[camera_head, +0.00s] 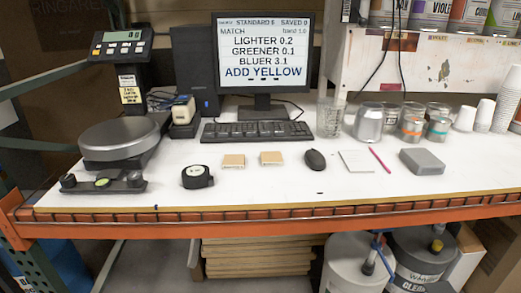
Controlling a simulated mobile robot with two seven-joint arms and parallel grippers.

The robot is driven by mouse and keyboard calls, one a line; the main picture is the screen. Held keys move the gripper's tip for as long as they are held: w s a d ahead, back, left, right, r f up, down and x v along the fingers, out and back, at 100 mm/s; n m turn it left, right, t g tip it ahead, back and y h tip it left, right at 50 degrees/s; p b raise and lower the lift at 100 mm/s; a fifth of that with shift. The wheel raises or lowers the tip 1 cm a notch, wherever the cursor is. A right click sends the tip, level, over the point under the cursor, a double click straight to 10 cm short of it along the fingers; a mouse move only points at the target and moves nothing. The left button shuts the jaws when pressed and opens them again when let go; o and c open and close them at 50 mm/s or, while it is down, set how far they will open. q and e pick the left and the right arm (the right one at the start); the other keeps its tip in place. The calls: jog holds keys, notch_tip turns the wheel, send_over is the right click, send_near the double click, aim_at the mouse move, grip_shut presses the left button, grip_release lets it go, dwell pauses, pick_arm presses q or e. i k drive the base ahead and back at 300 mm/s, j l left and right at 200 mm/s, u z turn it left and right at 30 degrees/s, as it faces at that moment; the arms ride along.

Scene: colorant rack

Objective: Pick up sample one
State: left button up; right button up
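Two small tan square pieces lie flat on the white bench top, apart from each other. The left tan square (233,161) is in front of the keyboard. The right tan square (271,158) is a little to its right. No readable label shows on either, so I cannot tell which is sample one. Neither of my grippers is in the head view, and nothing covers the two squares.
A tape measure (197,177) sits left of the squares and a black mouse (315,160) right. Behind are the keyboard (256,131) and monitor (263,52). A scale (119,138) stands left. A notepad (356,161), pink pen (379,159) and grey box (422,161) lie right.

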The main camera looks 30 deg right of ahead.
aim_at(272, 158)
jog(key=l+z, duration=0.15)
jog(key=z, duration=0.3)
jog(key=l+z, duration=0.15)
jog(key=z, duration=0.3)
jog(key=k, duration=0.05)
